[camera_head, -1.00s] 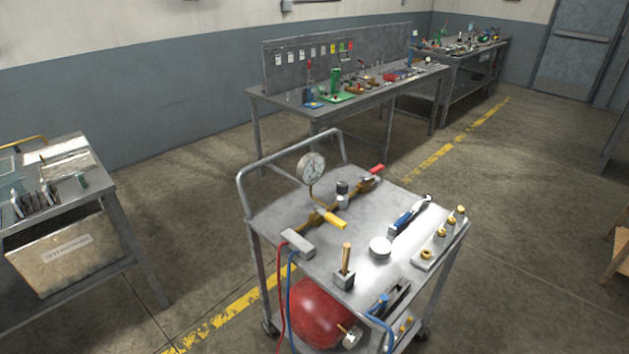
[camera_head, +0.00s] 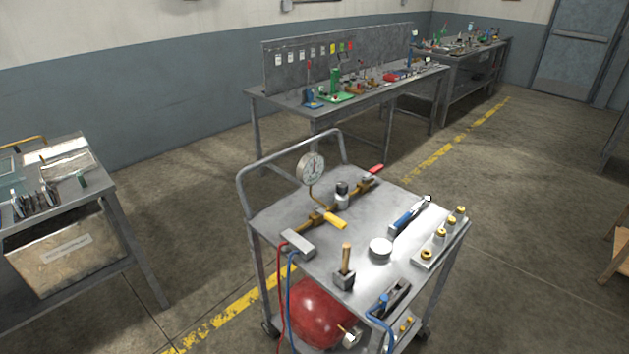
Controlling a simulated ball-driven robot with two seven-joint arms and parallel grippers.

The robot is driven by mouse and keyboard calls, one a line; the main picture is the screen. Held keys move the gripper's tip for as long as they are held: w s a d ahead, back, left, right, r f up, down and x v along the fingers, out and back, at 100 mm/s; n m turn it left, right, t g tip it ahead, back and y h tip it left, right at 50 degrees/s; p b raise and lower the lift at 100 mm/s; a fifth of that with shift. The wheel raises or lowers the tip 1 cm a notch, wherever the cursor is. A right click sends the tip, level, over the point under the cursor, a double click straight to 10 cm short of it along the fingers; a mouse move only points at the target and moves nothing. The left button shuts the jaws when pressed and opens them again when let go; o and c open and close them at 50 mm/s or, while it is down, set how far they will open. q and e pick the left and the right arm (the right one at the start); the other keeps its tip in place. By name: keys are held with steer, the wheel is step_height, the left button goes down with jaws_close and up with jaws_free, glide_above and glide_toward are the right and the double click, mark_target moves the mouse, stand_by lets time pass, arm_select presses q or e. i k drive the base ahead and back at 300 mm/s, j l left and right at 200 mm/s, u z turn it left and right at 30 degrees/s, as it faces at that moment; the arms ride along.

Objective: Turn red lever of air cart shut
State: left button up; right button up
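The air cart (camera_head: 330,235) stands in front of me, a grey metal cart with a push handle at its far left side. A brass pipe line (camera_head: 330,210) runs diagonally across its top. The red lever (camera_head: 376,169) is at the far right end of that line, near the cart's back edge. A yellow lever (camera_head: 336,222) sits nearer the middle of the line, and a round gauge (camera_head: 311,168) rises above it. The valve under the red lever is too small to read clearly. Neither of my grippers is in view.
A blue-handled tool (camera_head: 407,218), a round tin (camera_head: 380,249) and a block with brass fittings (camera_head: 440,238) lie on the cart top. A red tank (camera_head: 318,312) sits below. A bench (camera_head: 70,215) stands at left, another (camera_head: 350,105) behind. Floor right of the cart is open.

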mark_target(377, 168)
steer(key=i+l, duration=0.15)
steer(key=l, duration=0.2)
steer(key=i+l, duration=0.1)
steer(key=l, duration=0.2)
steer(key=i+l, duration=0.15)
steer(key=l, duration=0.2)
steer(key=i+l+u, duration=0.1)
steer(key=l, duration=0.25)
